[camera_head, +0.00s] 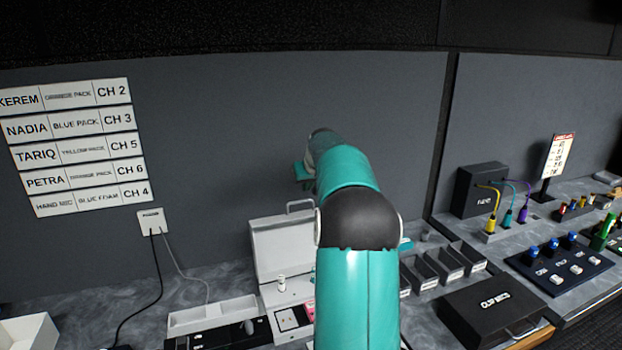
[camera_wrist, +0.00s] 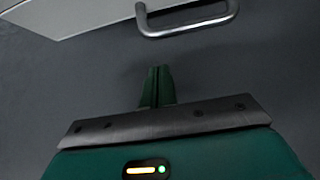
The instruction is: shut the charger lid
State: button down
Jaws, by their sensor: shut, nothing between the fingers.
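The charger's light grey lid (camera_head: 279,244) stands open and upright behind the charger base (camera_head: 290,321) in the head view. A metal handle (camera_head: 300,205) is on the lid's top edge. In the wrist view the handle (camera_wrist: 188,31) shows at the top, and a pale panel (camera_wrist: 75,14), seemingly the lid, is at upper left. My gripper (camera_wrist: 157,72) has its dark green fingers together, empty, pointing toward the handle and apart from it in the picture. In the head view my arm hides the lid's right side, and the gripper itself is not clearly seen.
A grey wall with name labels (camera_head: 78,147) stands close behind the counter. A white tray (camera_head: 211,315) is left of the charger. Open bins (camera_head: 440,265) and a black case (camera_head: 494,309) are to the right. Cables (camera_head: 128,318) run down from a wall socket (camera_head: 151,221).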

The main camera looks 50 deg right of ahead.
jog(key=shift+s+a+f, duration=0.35)
jog(key=shift+s, duration=0.35)
jog(key=shift+s+a+f, duration=0.3)
jog(key=shift+s, duration=0.35)
jog(key=shift+w+f, duration=0.1)
